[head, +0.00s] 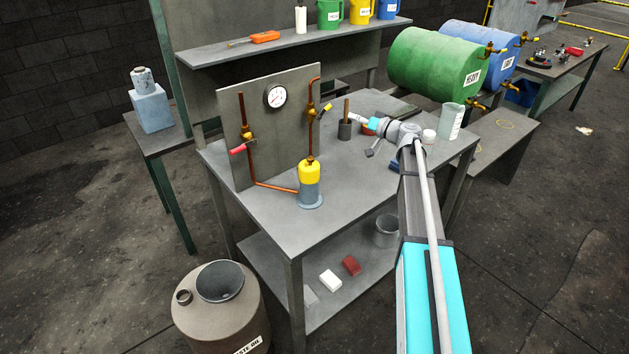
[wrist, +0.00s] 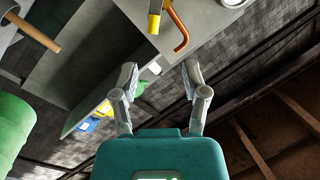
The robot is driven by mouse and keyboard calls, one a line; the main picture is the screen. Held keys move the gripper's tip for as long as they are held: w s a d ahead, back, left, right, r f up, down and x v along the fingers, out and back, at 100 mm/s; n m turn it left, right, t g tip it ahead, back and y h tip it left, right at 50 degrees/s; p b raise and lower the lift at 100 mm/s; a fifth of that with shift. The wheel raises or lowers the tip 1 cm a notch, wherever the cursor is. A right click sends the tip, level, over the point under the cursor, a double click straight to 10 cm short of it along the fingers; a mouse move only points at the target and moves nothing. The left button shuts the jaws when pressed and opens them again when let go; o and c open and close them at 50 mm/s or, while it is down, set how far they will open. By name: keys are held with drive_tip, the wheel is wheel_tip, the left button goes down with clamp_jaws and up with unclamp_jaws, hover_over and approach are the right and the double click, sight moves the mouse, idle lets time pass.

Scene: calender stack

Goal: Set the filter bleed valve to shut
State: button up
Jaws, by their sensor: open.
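A panel (head: 238,125) on the bench carries copper pipes and two lever valves. The right valve has a yellow-sleeved lever (head: 327,109) sticking out to the side of its upright pipe (head: 312,135). The left valve has a red-sleeved lever (head: 238,150), also turned away from its pipe. I cannot read which is the filter bleed valve. A yellow-topped filter canister (head: 309,178) stands below. My gripper (head: 351,117) is open and empty, a little right of the yellow lever. In the wrist view, the yellow lever (wrist: 154,22) lies beyond the open fingertips (wrist: 158,70), apart from them.
A gauge (head: 276,96) sits on the panel between the pipes. A cup with a wooden-handled tool (head: 345,130) stands below my gripper. The bench front (head: 345,190) is mostly clear.

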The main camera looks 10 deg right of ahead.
drive_tip(key=s+a+f+n+g+h, duration=0.1)
drive_tip(key=s+a+f+g+h, duration=0.1)
drive_tip(key=s+a+f, duration=0.3)
drive_tip(key=s+a+f+n+g+h, duration=0.2)
drive_tip(key=s+a+f, duration=0.3)
drive_tip(key=s+a, duration=0.6)
drive_tip(key=shift+s+a+n+g, duration=0.3)
drive_tip(key=shift+s+a, duration=0.05)
drive_tip(key=shift+s, duration=0.45)
drive_tip(key=w+d+r+m+t+y, duration=0.2)
drive_tip(key=w+d+r, duration=0.2)
drive_tip(key=w+d, duration=0.5)
drive_tip(key=w+d+r+m+t+y, duration=0.2)
drive_tip(key=w+d+r, duration=0.3)
drive_tip(key=w+d, duration=0.3)
drive_tip(key=shift+w+d+r+m+y, duration=0.3)
drive_tip(key=shift+w+d+m+y, duration=0.1)
drive_tip(key=shift+d+m, duration=0.45)
drive_tip(key=shift+a, duration=0.1)
